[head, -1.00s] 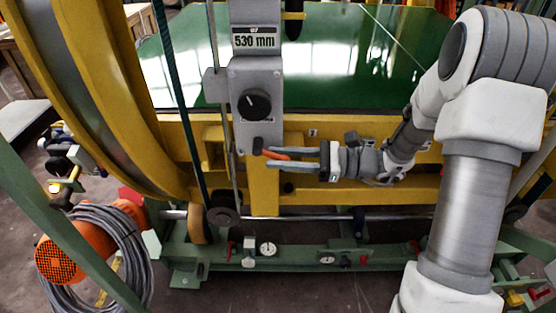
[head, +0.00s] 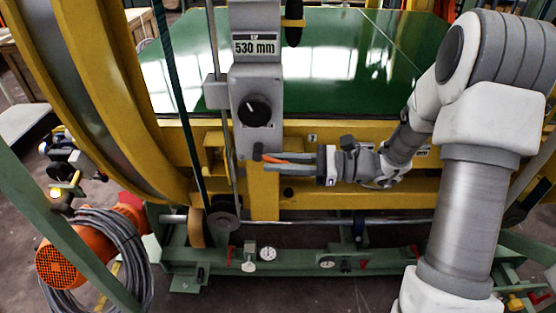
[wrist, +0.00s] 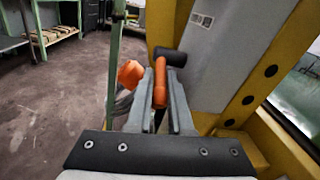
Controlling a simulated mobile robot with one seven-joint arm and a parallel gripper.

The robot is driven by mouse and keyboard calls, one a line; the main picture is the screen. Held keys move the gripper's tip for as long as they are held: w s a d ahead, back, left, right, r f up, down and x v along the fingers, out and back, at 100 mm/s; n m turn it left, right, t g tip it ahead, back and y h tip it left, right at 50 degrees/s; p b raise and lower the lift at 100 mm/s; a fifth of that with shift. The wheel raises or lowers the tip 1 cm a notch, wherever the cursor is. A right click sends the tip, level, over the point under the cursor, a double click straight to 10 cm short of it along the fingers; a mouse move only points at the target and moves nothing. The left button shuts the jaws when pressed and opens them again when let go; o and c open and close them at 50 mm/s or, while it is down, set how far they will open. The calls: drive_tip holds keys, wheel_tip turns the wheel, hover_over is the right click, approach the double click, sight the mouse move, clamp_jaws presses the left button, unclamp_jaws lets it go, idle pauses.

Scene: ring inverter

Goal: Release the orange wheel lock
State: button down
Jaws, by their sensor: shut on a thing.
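The orange wheel lock is a small orange lever (head: 274,159) with a black end (head: 257,152), at the lower end of the grey control column in the head view. In the wrist view the orange lever (wrist: 160,84) runs between the fingers, with the black cylindrical end (wrist: 171,58) just beyond their tips. My gripper (head: 273,162) reaches in from the right, its fingers pointing left. My gripper (wrist: 161,78) is shut on the lever, with one finger on each side. The lever's far attachment is partly hidden by the fingers.
The grey column (head: 257,83) with a black knob (head: 254,110) and a 530 mm label stands just above the lever. A yellow beam (head: 350,190) runs behind my gripper. A yellow ring (head: 110,120) and dark green strap stand left. An orange motor (head: 62,262) is lower left.

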drive_tip(key=shift+d+r+h+p, duration=0.1)
drive_tip(key=shift+r+h+p, duration=0.2)
drive_tip(key=shift+h+p, duration=0.5)
drive_tip(key=shift+f, duration=0.15)
drive_tip(key=c, duration=1.1)
unclamp_jaws()
drive_tip(key=p+v, duration=0.3)
drive_tip(key=v, duration=1.4)
drive_tip(key=shift+d+f+p, duration=0.3)
drive_tip(key=shift+d, duration=0.05)
